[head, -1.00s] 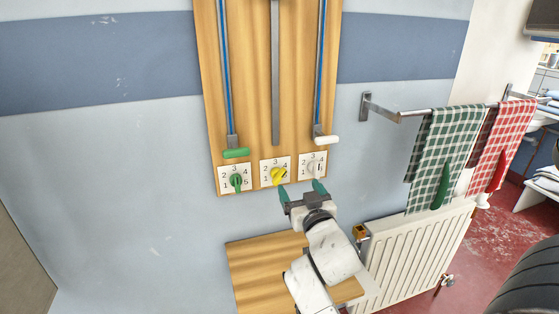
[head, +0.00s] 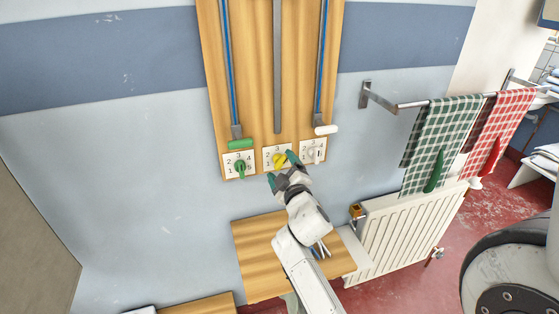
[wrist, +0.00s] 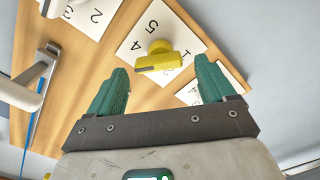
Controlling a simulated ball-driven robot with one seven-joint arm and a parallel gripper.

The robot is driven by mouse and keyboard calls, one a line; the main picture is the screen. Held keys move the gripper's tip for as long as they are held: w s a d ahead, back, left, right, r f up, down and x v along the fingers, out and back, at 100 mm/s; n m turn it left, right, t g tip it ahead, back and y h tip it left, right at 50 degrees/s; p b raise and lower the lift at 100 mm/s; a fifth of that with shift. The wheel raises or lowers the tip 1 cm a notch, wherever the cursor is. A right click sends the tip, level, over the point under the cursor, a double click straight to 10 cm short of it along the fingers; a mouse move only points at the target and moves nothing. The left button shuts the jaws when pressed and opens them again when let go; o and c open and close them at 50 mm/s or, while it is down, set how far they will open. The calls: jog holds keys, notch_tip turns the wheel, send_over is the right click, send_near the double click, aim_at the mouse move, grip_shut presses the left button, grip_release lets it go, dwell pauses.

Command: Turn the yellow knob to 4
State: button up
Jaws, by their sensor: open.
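The yellow knob (head: 279,160) sits on a white numbered plate (head: 268,152) between the green knob (head: 240,167) and the white knob (head: 316,154) on the wooden board. My gripper (head: 280,170) is open around the lower side of the knob, and no contact shows. It also shows in the wrist view (wrist: 162,85). Which number the knob points at is not clear.
A green handle (head: 240,144) and a white handle (head: 326,130) stick out above the outer knobs. A wooden shelf (head: 262,262) is below. A radiator (head: 400,232) and a rail with green and red checked cloths (head: 440,145) are at right.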

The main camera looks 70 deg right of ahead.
aim_at(281, 164)
jog(key=shift+x, duration=1.55)
jog(key=c, duration=1)
jog(key=shift+o, duration=0.2)
jog(key=shift+f+m+b, duration=0.15)
jog(key=shift+m+b, duration=0.8)
jog(key=shift+m, duration=0.05)
jog(key=shift+s+d+m+b, duration=0.1)
jog(key=shift+m+b, duration=0.45)
jog(key=shift+m, duration=0.65)
jog(key=o, duration=1)
jog(key=shift+c, duration=0.2)
